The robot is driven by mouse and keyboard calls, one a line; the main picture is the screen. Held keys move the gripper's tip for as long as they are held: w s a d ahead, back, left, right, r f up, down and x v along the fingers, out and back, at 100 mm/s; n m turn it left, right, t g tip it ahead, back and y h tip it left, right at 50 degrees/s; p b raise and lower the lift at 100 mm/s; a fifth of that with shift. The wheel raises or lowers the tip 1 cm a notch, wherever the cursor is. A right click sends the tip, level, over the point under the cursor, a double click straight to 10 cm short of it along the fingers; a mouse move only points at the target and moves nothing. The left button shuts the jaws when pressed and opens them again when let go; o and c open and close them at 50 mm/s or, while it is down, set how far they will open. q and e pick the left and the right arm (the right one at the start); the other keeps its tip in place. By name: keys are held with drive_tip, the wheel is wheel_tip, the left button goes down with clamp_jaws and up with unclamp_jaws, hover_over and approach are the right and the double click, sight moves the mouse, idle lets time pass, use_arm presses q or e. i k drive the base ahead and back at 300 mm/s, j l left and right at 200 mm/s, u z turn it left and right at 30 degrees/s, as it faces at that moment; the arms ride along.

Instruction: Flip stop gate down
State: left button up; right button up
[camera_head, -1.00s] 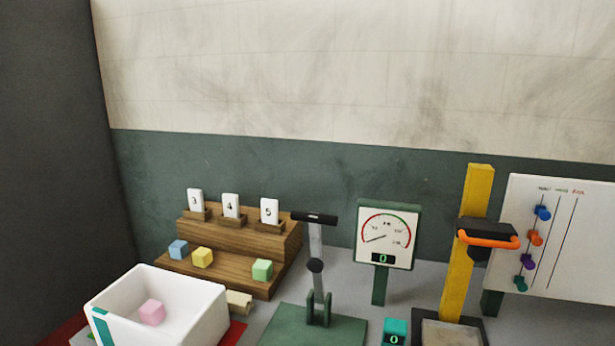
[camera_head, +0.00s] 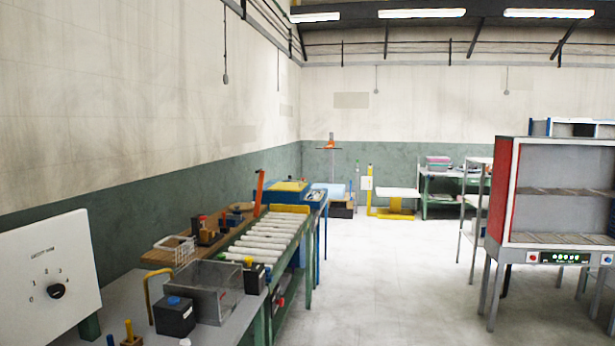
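A roller conveyor (camera_head: 268,238) with several white rollers runs along the left wall. An upright orange bar (camera_head: 260,190), slightly tilted, stands at the left side of its far half; it may be the stop gate, but I cannot tell for sure. A yellow bar (camera_head: 290,208) lies across the far end of the rollers. Neither of my grippers is in view.
A metal bin (camera_head: 212,305), a black box with a blue button (camera_head: 174,315) and a white dial panel (camera_head: 48,275) are on the near left bench. A red-sided cabinet (camera_head: 505,190) stands at right. The middle floor (camera_head: 370,275) is clear.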

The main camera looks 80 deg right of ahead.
sight(263, 173)
drive_tip(key=l+z, duration=0.45)
drive_tip(key=i+l+z, duration=0.2)
drive_tip(key=l+z, duration=0.25)
drive_tip(key=i+l+z, duration=0.15)
drive_tip(key=l+z, duration=0.2)
drive_tip(key=z, duration=0.15)
drive_tip(key=i+l+z, duration=0.25)
drive_tip(key=z, duration=0.2)
drive_tip(key=i+l+z, duration=0.1)
drive_tip(key=i+l, duration=0.5)
drive_tip(key=i, duration=0.2)
drive_tip(key=i+l+z, duration=0.15)
drive_tip(key=i+l, duration=0.35)
drive_tip(key=i, duration=0.35)
drive_tip(key=i+l, duration=0.2)
drive_tip(key=i+l+u, duration=0.25)
drive_tip(key=u, duration=0.25)
drive_tip(key=i+l+u, duration=0.15)
drive_tip(key=l+u, duration=0.3)
drive_tip(key=i+l, duration=0.15)
drive_tip(key=l, duration=0.3)
drive_tip(key=i+l+u, duration=0.15)
drive_tip(key=l, duration=0.3)
drive_tip(key=i+l, duration=0.1)
drive_tip(key=l, duration=0.35)
drive_tip(key=i+l+u, duration=0.1)
drive_tip(key=l, duration=0.35)
drive_tip(key=i+l+u, duration=0.1)
drive_tip(key=l, duration=0.35)
